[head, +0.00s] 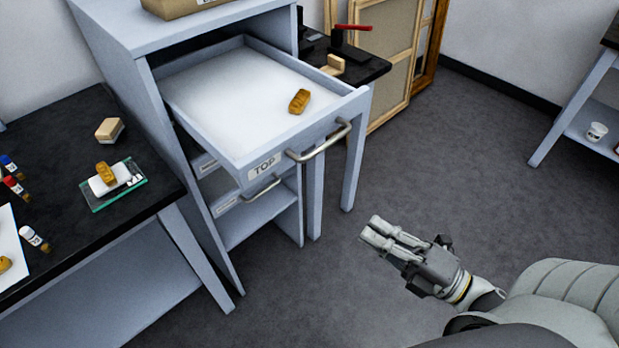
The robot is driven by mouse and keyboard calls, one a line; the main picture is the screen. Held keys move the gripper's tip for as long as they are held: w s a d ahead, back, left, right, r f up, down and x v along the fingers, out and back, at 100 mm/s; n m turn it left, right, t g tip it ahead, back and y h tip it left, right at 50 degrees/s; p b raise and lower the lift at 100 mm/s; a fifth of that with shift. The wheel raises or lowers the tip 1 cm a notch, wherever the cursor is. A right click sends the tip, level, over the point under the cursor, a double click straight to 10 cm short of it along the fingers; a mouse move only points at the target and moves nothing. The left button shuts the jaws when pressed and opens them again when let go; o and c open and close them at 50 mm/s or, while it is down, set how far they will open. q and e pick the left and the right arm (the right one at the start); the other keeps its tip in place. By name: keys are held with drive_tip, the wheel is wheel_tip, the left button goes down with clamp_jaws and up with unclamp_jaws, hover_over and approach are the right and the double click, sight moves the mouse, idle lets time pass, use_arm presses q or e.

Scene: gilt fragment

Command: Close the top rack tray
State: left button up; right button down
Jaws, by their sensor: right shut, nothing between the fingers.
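The top rack tray (215,98) is a white-lined drawer labelled TOP, pulled well out of the grey-blue rack (150,95). A metal bar handle (322,143) runs across its front. A small golden-brown fragment (299,101) lies on the tray floor near the handle side. My right gripper (374,232) is shut and empty, in front of the tray and below and to the right of the handle, apart from it. My left gripper is not in view.
Two lower trays with labels sit pushed in beneath. A black-topped table (60,130) at left holds a block (109,129), a glass plate (113,184) with another fragment, and small bottles. Frames (395,50) lean behind. Open floor (450,160) lies at right.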

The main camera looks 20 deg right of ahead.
drive_tip(key=s+a+r+n+g+y, duration=0.1)
drive_tip(key=s+a+r+n+y, duration=0.1)
drive_tip(key=a+r+n+y, duration=0.3)
drive_tip(key=w+a+r+h+p, duration=0.1)
drive_tip(key=w+a+p, duration=0.1)
drive_tip(key=w, duration=0.3)
drive_tip(key=w+a+r+m+h+p, duration=0.1)
drive_tip(key=w+a+r+p, duration=0.1)
drive_tip(key=w, duration=0.4)
drive_tip(key=shift+w+r, duration=0.15)
drive_tip(key=shift+r, duration=0.15)
